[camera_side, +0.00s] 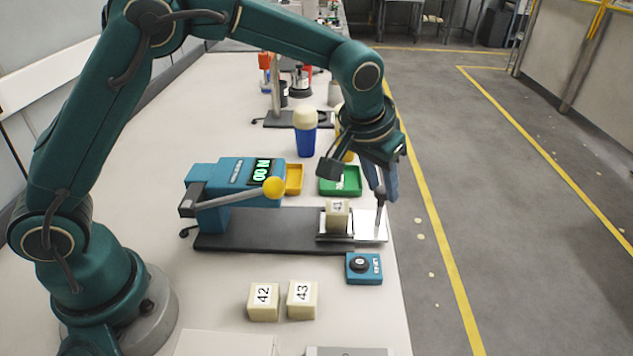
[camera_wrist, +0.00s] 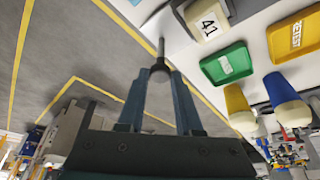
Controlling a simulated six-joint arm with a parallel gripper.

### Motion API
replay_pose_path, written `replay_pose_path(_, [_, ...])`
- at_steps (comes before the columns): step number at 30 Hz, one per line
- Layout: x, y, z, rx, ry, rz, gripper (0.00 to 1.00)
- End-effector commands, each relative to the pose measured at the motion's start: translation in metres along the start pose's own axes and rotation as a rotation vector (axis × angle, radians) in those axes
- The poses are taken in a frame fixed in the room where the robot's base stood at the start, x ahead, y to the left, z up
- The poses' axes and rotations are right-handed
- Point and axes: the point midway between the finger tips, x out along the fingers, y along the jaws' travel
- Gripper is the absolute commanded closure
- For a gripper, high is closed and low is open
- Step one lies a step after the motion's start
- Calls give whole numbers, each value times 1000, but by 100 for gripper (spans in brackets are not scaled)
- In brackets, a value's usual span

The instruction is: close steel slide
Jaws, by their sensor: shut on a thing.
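The steel slide (camera_side: 367,226) sticks out from the right end of a dark base plate (camera_side: 270,232) towards the table's right edge. A cream block marked 41 (camera_side: 337,215) stands upright on the slide; it also shows in the wrist view (camera_wrist: 207,20). A thin upright handle (camera_side: 378,221) rises from the slide's outer end. My gripper (camera_side: 382,192) points down over that end and is shut on the handle. In the wrist view the handle's dark knob (camera_wrist: 159,74) sits between my two fingers (camera_wrist: 160,88).
A teal machine with a display (camera_side: 235,178) and a yellow-knobbed lever (camera_side: 272,187) stands behind the base. A green tray (camera_side: 341,181) and a yellow tray (camera_side: 293,179) lie beyond. A teal button box (camera_side: 364,267) and blocks 42 (camera_side: 263,302) and 43 (camera_side: 301,300) are nearer.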

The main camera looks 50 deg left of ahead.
Motion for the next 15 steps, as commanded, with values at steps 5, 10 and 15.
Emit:
replay_pose_path(5, [-4, -7, 6, -1, 0, 1, 100])
replay_pose_path(10, [-10, -22, 19, -3, 1, 1, 100])
replay_pose_path(15, [-16, -39, 34, -4, 2, 1, 100])
